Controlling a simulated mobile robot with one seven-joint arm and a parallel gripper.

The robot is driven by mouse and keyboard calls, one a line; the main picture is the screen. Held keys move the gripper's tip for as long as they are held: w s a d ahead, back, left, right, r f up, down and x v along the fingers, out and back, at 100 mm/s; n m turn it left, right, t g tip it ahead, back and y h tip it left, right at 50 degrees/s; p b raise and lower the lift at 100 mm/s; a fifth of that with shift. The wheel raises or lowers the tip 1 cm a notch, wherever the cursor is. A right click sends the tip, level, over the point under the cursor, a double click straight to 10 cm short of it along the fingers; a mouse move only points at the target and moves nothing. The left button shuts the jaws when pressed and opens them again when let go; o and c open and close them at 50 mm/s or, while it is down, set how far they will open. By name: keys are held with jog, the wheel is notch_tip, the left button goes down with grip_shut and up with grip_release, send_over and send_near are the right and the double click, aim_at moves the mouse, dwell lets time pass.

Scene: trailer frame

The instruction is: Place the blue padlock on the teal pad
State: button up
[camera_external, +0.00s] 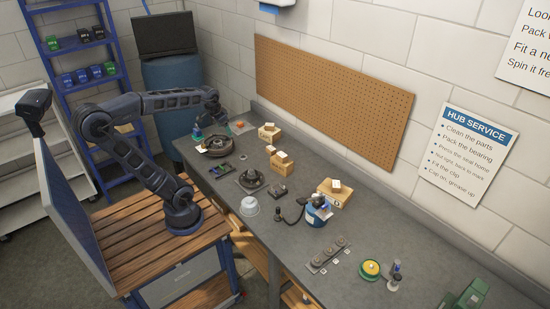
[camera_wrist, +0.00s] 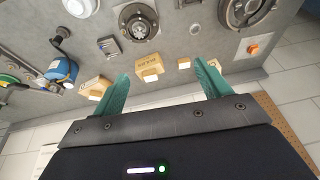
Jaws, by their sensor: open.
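My gripper (camera_external: 211,133) is at the far left end of the grey bench in the external view, above the bench top. In the wrist view its two teal fingers (camera_wrist: 162,72) are spread wide, with nothing held between them. I cannot make out a blue padlock or a teal pad for certain in either view.
A round hub part (camera_external: 217,146), a second hub (camera_external: 251,180), a white bowl (camera_external: 250,206) and a blue can (camera_external: 317,214) stand on the bench. Cardboard boxes (camera_external: 282,164) line the wall side. An orange switch (camera_external: 239,124) sits near my gripper. Bare bench shows between items.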

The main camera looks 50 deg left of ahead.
jog(key=s+d+f, duration=0.2)
jog(key=s+d, duration=0.4)
jog(key=s, duration=0.3)
jog(key=shift+d+f+t+h, duration=0.25)
jog(key=shift+f+t+h, duration=0.1)
jog(key=shift+t+h, duration=0.05)
dwell(0.6)
